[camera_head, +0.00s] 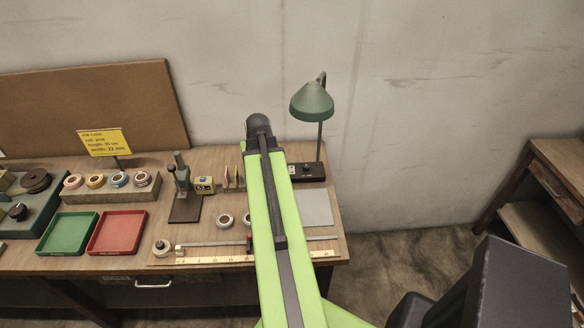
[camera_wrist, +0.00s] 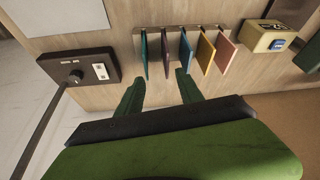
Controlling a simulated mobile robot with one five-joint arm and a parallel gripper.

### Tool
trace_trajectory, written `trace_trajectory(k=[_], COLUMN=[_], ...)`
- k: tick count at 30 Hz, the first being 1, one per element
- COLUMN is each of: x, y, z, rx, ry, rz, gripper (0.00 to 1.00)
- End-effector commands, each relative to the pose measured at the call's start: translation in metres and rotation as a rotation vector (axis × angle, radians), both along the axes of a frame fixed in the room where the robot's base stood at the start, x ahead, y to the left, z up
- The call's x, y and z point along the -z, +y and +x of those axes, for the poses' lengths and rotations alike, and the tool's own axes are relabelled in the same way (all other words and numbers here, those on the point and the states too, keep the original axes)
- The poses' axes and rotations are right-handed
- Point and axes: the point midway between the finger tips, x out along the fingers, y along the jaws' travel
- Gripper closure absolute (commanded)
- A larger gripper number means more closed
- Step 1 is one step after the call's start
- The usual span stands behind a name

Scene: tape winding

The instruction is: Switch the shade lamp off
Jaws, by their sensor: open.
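The shade lamp (camera_head: 312,103) has a green shade on a thin pole and stands at the back right of the bench. Its dark base (camera_head: 314,174) is partly hidden behind my green arm. In the wrist view the base (camera_wrist: 92,62) lies left of my gripper, with a round black knob (camera_wrist: 75,77) and a small white switch plate (camera_wrist: 100,71). I cannot tell whether the lamp is lit. My gripper (camera_wrist: 160,88) is open and empty, its two green fingers apart, touching nothing that I can see. The head view does not show the fingers.
A rack of coloured upright cards (camera_wrist: 182,50) stands just ahead of the fingers. A yellow box (camera_wrist: 268,36) is farther right. Green (camera_head: 66,232) and red (camera_head: 117,231) trays, tape rolls (camera_head: 225,221) and a ruler (camera_head: 210,260) lie on the bench (camera_head: 150,285). A grey sheet (camera_head: 313,207) lies before the lamp.

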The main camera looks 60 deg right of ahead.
Motion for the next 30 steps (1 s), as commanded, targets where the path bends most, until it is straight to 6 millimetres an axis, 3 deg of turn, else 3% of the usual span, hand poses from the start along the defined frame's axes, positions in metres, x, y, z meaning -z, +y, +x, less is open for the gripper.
trace_trajectory(k=[1, 3, 6, 8, 16, 27, 30], x=[0.000, 0.000, 0.000, 0.001, 0.010, 0.068, 0.073], y=[-0.026, -0.050, -0.069, -0.074, -0.077, -0.095, -0.098], z=[-0.028, -0.058, -0.085, -0.093, -0.093, -0.079, -0.077], rx=[0.059, 0.118, 0.169, 0.183, 0.187, 0.186, 0.186], ry=[-0.002, -0.003, -0.003, -0.003, -0.003, -0.003, -0.003], rz=[-0.001, -0.002, -0.003, -0.002, -0.001, -0.002, -0.002], gripper=[0.56, 0.56, 0.56, 0.56, 0.56, 0.56, 0.56])
